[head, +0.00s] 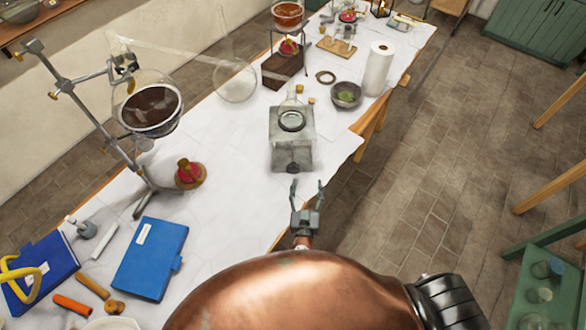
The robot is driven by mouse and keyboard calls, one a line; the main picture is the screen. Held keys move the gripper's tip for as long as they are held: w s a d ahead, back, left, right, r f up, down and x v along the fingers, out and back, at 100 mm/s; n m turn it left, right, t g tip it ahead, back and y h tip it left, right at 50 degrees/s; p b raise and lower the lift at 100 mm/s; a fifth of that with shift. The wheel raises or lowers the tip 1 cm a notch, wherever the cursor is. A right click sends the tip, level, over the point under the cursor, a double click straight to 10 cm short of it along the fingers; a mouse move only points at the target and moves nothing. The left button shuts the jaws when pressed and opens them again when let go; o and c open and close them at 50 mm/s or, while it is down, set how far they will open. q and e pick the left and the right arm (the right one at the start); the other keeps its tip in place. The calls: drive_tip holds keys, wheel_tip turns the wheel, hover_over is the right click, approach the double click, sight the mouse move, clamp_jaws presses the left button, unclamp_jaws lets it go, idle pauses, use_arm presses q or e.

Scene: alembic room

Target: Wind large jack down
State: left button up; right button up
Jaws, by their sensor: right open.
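The large jack appears to be the grey box-shaped stand (304,153) near the front edge of the white table, right of centre. A round dark-rimmed glass piece sits on its top. A small dark knob (292,168) is on its near face. My right gripper (307,184) is open and empty, just in front of the jack. Its two fingers point towards the near face, a little right of the knob and apparently apart from it. Whether the jack is raised or lowered is hard to tell from above. My left gripper is out of view.
On the white table (225,150), a round flask (150,105) on a clamp stand and a small red-and-brown flask (189,174) stand to the left. A bowl (346,94) and a paper roll (378,68) are behind right. Blue books (150,258) lie front left.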

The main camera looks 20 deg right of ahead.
sight(293, 171)
drive_tip(key=shift+n+t+y, duration=0.4)
drive_tip(key=shift+t+y, duration=0.4)
drive_tip(key=w+a, duration=0.1)
drive_tip(key=w, duration=0.1)
drive_tip(key=w+a+p, duration=0.1)
drive_tip(key=w, duration=0.1)
drive_tip(key=w+a+r, duration=0.1)
drive_tip(key=w, duration=0.2)
drive_tip(key=shift+r, duration=0.1)
drive_tip(key=shift+w+d+p, duration=0.15)
drive_tip(key=shift+w+p, duration=0.2)
drive_tip(key=shift+w, duration=0.25)
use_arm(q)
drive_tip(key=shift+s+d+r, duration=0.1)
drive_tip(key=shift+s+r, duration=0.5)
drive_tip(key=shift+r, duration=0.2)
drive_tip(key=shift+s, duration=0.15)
use_arm(e)
drive_tip(key=shift+c, duration=0.7)
drive_tip(key=c, duration=1)
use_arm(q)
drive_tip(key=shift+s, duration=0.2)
use_arm(e)
drive_tip(key=shift+c, duration=0.2)
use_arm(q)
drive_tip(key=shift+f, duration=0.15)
